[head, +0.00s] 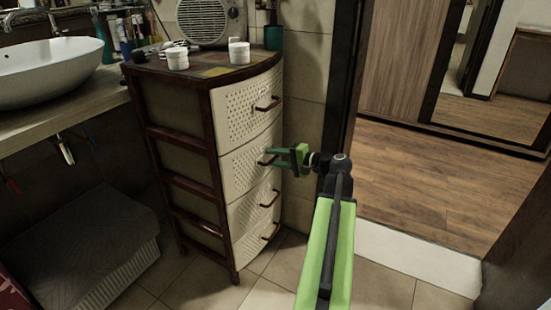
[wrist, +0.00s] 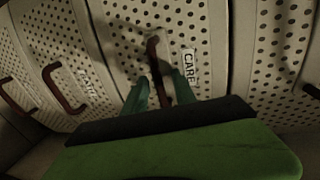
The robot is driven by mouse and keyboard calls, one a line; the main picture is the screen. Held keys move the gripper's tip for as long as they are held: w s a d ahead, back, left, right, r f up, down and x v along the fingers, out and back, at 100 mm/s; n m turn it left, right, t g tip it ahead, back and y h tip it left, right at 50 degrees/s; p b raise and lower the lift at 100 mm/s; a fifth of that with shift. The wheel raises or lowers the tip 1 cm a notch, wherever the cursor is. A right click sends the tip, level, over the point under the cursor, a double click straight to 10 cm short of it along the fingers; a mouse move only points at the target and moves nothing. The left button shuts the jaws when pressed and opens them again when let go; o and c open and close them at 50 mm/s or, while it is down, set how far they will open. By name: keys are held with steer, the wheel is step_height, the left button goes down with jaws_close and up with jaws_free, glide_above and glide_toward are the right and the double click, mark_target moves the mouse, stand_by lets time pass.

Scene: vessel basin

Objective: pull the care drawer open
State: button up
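The care drawer (head: 245,170) is the second from the top in a cream chest with dark brown trim, and it looks closed. In the wrist view the drawer front (wrist: 135,30) is perforated and bears a "CARE" label (wrist: 189,66). Its dark red-brown handle (wrist: 154,50) runs down between the two green fingers of my gripper (wrist: 161,88). The fingers are apart, with gaps beside the handle. In the head view my gripper (head: 272,157) is at this handle, in front of the drawer, and partly covers it.
Other closed drawers with similar handles lie above (head: 250,105) and below (head: 255,210). White jars (head: 239,53) and a heater (head: 203,22) stand on top. A sink counter (head: 60,95) is at left. A doorway with wooden floor (head: 430,190) is at right.

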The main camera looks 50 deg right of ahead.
steer(key=shift+c, duration=0.3)
jaws_close()
stand_by(1.0)
